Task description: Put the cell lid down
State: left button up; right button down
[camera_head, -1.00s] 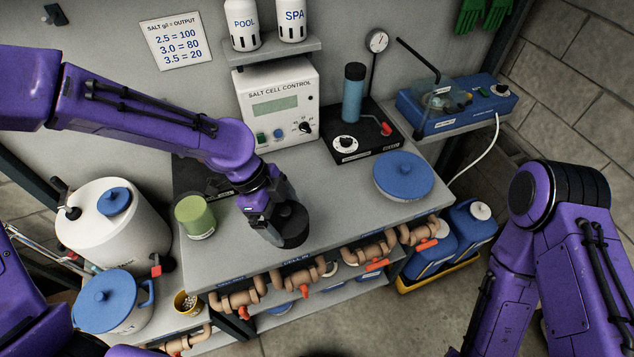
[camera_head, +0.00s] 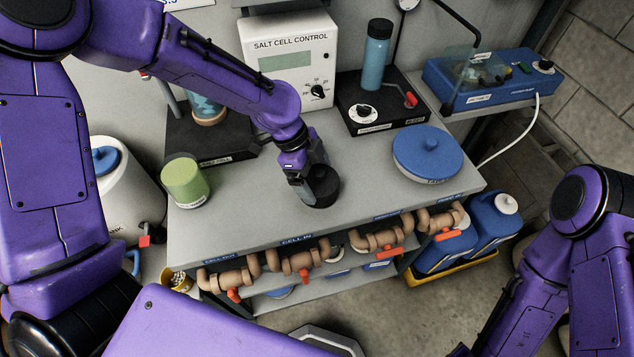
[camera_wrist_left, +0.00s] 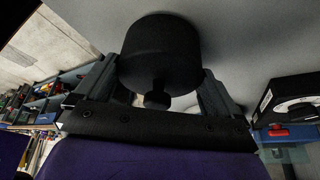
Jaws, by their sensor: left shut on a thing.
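The cell lid is a round black cap (camera_head: 321,186) at the middle of the grey bench top (camera_head: 240,215). My left gripper (camera_head: 308,183) is shut on it from above and behind. In the left wrist view the black lid (camera_wrist_left: 162,50) sits between the two fingers, with a small knob toward the palm. The lid is at or just above the bench; I cannot tell whether it touches. My right arm shows at the right edge of the head view, but its gripper is not seen.
The salt cell control box (camera_head: 288,60) and black stands are behind. Pipes with orange valves (camera_head: 303,262) run below the front edge.

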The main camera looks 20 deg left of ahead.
pick_arm(q)
jog(key=shift+w+f, duration=0.15)
jog(key=shift+w, duration=0.05)
jog(key=shift+w+f, duration=0.1)
jog(key=shift+w, duration=0.15)
jog(key=o, duration=0.6)
jog(key=shift+w+f, duration=0.1)
jog(key=shift+w, duration=0.05)
jog(key=shift+o, duration=0.2)
jog(key=shift+s+r, duration=0.3)
jog(key=v, duration=1.1)
jog(key=shift+w+a+r+b, duration=0.15)
jog(key=shift+a+r+b, duration=0.05)
jog(key=shift+r+b, duration=0.15)
